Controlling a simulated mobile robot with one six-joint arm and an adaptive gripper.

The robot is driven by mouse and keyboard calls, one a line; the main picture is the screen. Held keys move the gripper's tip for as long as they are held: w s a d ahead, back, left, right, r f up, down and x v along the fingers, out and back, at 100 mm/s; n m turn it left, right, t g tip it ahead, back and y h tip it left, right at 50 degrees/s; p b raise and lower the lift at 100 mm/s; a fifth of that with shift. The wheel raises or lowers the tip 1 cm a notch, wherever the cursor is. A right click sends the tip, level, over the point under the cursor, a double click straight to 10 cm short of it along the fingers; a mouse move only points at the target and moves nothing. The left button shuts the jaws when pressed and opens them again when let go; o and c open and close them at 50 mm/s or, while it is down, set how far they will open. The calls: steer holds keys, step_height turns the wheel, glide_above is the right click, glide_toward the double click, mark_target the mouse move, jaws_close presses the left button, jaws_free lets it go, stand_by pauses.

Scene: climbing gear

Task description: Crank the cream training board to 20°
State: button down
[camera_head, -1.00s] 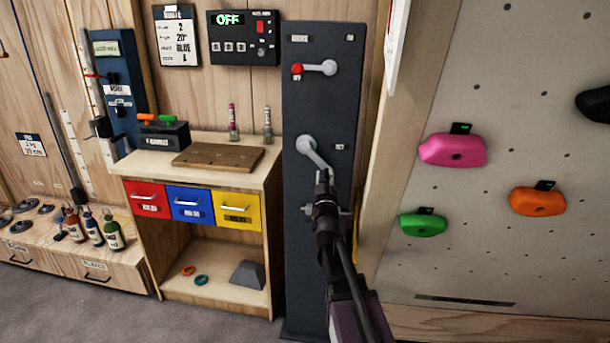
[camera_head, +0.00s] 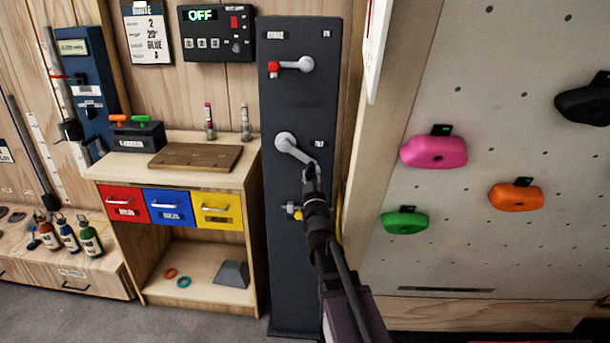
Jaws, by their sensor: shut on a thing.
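The cream training board (camera_head: 470,230) stands at the right with pink, orange, green and black holds. A dark post (camera_head: 298,110) stands left of it. The post's upper lever (camera_head: 295,64) has a red knob at its left end. Below it is a grey crank (camera_head: 290,143), its arm slanting down to the right. My gripper (camera_head: 315,180) is shut on the crank's handle at the lower end of that arm; the fingers and handle are partly hidden by my wrist. A small grey fitting (camera_head: 291,210) shows on the post beside my wrist. I cannot read the board's angle.
A wooden bench (camera_head: 200,144) with red, blue and yellow drawers stands left of the post. A brown board (camera_head: 195,156) lies on it. A control box (camera_head: 217,35) on the wall reads OFF. A note sheet (camera_head: 147,35) hangs beside it. Grey floor is clear in front.

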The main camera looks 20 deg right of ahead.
steer(key=shift+r, duration=0.8)
steer(key=shift+c, duration=1.9)
jaws_free()
steer(key=shift+a+r, duration=0.15)
steer(key=shift+d+r, duration=0.2)
steer(key=shift+r, duration=0.05)
